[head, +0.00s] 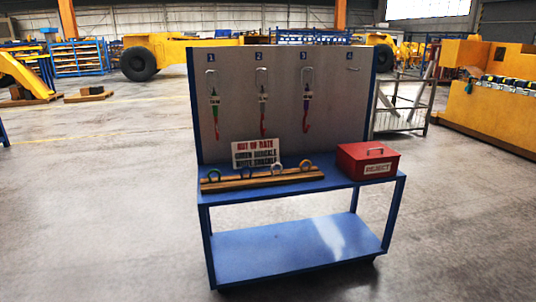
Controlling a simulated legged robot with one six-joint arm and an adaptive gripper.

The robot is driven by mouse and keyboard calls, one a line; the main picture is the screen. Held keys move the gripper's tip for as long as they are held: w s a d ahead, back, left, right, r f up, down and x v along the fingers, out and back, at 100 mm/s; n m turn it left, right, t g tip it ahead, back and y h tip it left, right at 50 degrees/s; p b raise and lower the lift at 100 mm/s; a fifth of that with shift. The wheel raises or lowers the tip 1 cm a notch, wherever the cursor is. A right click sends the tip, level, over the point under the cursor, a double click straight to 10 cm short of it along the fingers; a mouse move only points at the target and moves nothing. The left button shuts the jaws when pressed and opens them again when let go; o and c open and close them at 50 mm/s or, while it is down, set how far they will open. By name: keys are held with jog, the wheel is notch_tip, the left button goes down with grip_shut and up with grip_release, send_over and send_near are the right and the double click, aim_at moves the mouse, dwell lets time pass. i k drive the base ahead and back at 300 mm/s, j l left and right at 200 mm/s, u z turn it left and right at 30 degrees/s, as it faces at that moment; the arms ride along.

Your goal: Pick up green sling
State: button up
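The green sling (215,112) hangs at the left of the grey back panel, below the number 1. It has a pale loop at the top, a tag in the middle, a green part and a red lower end. A red sling (263,112) hangs below number 2. A purple sling (307,108) with a red lower end hangs below number 3. The peg (351,69) under the fourth label is bare. My gripper is not in view.
The panel (235,75) stands on a blue trolley (290,248). Its top holds a wooden rack (262,180) with several shackles, an "out of date" sign (255,154) and a red reject box (368,160). Floor in front and left is clear. A yellow machine (490,95) stands right.

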aim_at(213, 100)
jog(key=i+j+z, duration=0.1)
jog(key=i, duration=0.35)
jog(key=i+j+z, duration=0.1)
jog(key=i, duration=0.35)
jog(key=i+j+z, duration=0.1)
jog(key=i+j, duration=0.2)
jog(key=i, duration=0.15)
jog(key=i+j, duration=0.15)
jog(key=j, duration=0.3)
jog(key=i+j+z, duration=0.1)
jog(key=j, duration=0.4)
jog(key=i+j, duration=0.25)
jog(key=j, duration=0.2)
jog(key=i+j+z, duration=0.1)
jog(key=j, duration=0.4)
jog(key=i+j, duration=0.2)
jog(key=j, duration=0.25)
jog(key=i+j+z, duration=0.1)
jog(key=j, duration=0.4)
jog(key=i+j, duration=0.15)
jog(key=j, duration=0.35)
jog(key=i+j+z, duration=0.1)
jog(key=j, duration=0.4)
